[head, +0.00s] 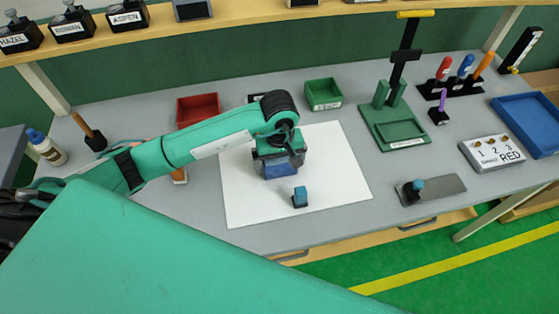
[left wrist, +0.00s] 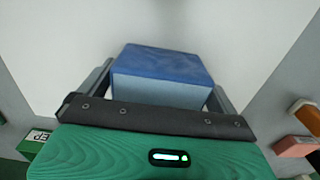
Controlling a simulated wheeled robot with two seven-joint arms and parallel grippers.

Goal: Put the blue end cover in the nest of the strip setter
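A blue block (left wrist: 163,75), which I take to be the blue end cover, sits between the fingers of my left gripper (left wrist: 163,95). In the head view it shows as a blue face (head: 281,170) under the gripper, low over the white sheet. The fingers lie close along both its sides. A smaller blue block (head: 300,197) with a dark side stands on the sheet just in front. A green stand (head: 400,131) with a black column and yellow handle, likely the strip setter, is at the back right. My right gripper is not in view.
The white sheet (head: 345,180) is mostly bare. A red bin (head: 198,107) and a green bin (head: 323,94) stand behind it. A grey plate (head: 445,187) with a blue-topped knob, a numbered box (head: 492,153) and a blue tray (head: 528,122) are at the right.

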